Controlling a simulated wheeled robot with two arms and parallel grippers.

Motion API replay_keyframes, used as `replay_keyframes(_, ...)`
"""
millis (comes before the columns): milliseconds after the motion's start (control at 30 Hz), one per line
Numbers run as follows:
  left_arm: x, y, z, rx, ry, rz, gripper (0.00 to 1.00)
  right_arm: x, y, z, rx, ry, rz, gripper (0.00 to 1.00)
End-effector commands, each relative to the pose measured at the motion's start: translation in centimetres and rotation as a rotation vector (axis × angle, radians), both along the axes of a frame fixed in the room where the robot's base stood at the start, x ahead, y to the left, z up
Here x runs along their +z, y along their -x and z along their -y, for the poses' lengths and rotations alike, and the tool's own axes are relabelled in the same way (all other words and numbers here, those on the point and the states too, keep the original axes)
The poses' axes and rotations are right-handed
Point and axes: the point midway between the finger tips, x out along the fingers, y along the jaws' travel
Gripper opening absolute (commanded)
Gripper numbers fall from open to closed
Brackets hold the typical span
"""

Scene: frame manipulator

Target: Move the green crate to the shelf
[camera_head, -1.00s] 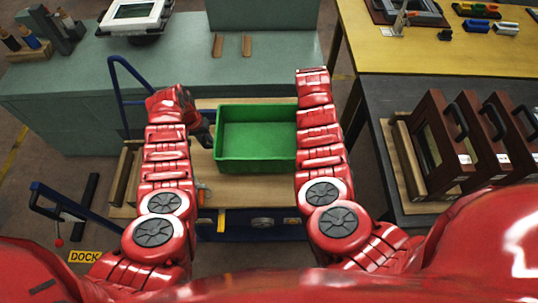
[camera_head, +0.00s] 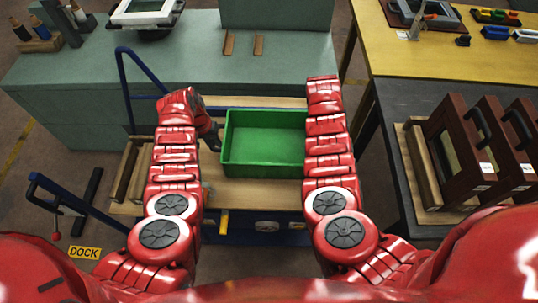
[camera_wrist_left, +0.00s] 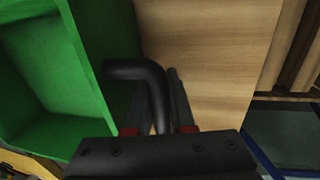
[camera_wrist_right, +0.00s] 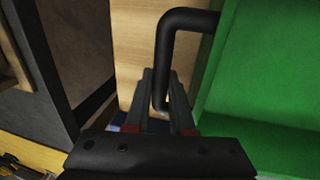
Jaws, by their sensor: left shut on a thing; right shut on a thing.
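The green crate (camera_head: 262,140) is open-topped and empty, between my two arms in the head view, over the wooden top of a blue cart. Its left side shows in the left wrist view (camera_wrist_left: 85,75) and its right side in the right wrist view (camera_wrist_right: 250,90). My left gripper (camera_wrist_left: 157,110) is shut on the crate's black left handle (camera_wrist_left: 145,72). My right gripper (camera_wrist_right: 160,105) is shut on its black right handle (camera_wrist_right: 175,40); in the head view my right arm hides this grip. I cannot tell whether the crate's bottom touches the cart.
The blue cart's wooden deck (camera_head: 255,188) lies under the crate. A grey-green bench (camera_head: 70,90) stands behind it. A dark table (camera_head: 395,100) with brown frames (camera_head: 450,140) is at the right, and a yellow table (camera_head: 400,50) behind that. A DOCK sign (camera_head: 84,252) lies at lower left.

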Motion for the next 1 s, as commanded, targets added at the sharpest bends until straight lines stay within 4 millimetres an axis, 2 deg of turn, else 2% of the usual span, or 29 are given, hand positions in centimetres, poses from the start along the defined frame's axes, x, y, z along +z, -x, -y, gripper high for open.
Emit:
replay_keyframes(33,-0.7,0.0,0.1,-0.002,0.002,0.001,0.0,-0.8,-0.1,-0.1,0.001,-0.002,0.001,0.0)
replay_keyframes(67,-0.7,0.0,0.1,-0.002,0.002,0.001,0.24,-0.7,-0.1,-0.2,0.001,-0.002,0.001,0.24)
replay_keyframes(200,-0.3,0.0,0.1,-0.001,0.001,0.001,0.49,-0.4,0.0,-0.1,0.001,-0.002,0.001,0.49)
replay_keyframes(233,-0.4,0.0,0.1,-0.001,0.001,0.001,0.52,-0.4,0.0,-0.1,0.001,-0.001,0.001,0.52)
replay_keyframes(467,-0.3,0.0,0.1,-0.001,0.001,0.0,0.52,-0.4,0.0,-0.1,0.001,-0.001,0.0,0.52)
replay_keyframes(633,0.5,-0.1,-0.2,0.003,0.001,0.003,0.52,-0.4,0.0,0.0,0.0,-0.001,0.0,0.52)
replay_keyframes(767,2.0,-0.1,-0.6,0.0,-0.002,0.003,0.52,-0.4,0.0,0.0,0.0,0.0,0.0,0.52)
replay_keyframes(1000,7.0,-0.4,-1.6,0.002,-0.001,0.008,0.52,-0.4,0.0,0.0,0.0,0.0,0.0,0.52)
